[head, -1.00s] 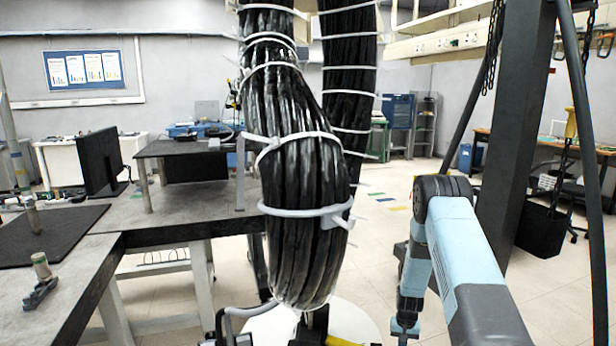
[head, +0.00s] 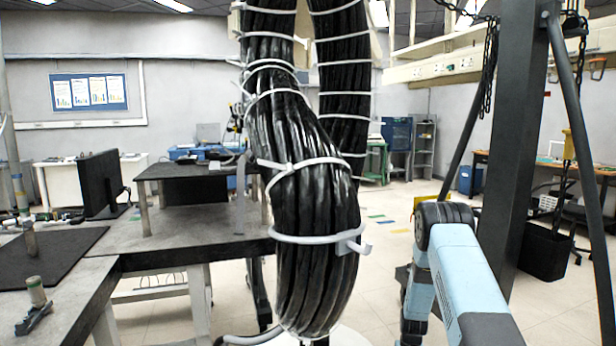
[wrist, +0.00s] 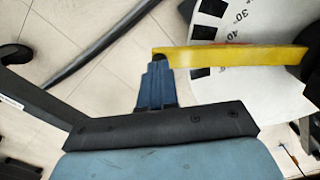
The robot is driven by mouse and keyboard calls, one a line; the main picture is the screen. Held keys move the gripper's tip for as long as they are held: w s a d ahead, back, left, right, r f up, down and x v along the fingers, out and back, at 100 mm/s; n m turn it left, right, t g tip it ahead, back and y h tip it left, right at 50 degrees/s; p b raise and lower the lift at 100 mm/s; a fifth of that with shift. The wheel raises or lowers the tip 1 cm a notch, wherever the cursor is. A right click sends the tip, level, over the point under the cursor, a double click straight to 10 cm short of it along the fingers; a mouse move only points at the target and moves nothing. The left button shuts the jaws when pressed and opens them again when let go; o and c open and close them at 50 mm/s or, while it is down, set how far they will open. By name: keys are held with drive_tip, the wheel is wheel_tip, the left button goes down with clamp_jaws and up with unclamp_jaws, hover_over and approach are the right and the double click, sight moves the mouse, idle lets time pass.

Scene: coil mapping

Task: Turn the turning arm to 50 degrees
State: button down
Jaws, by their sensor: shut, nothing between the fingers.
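The turning arm (wrist: 235,57) is a yellow bar in the wrist view. It runs from a dark hub (wrist: 312,62) at the right edge to a free end at the left. It lies over a white dial (wrist: 262,100) with black blocks and printed figures. I read 30 and 40 above the bar; the bar covers the marks just past 40. My gripper (wrist: 158,58) is shut and empty, its dark tip at the lower side of the bar's left end; it looks to touch, but I cannot be sure. In the head view only a sliver of the dial (head: 345,337) shows, and the bar is hidden.
A thick black cable coil (head: 310,230) with white ties hangs in front of me. A dark steel post (head: 510,150) stands at the right. A grey workbench (head: 200,225) is at the left.

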wheel_tip(320, 180, up, 12)
drive_tip(key=s, duration=0.1)
drive_tip(key=shift+s+a, duration=0.15)
drive_tip(key=shift+a, duration=0.05)
idle(1.8)
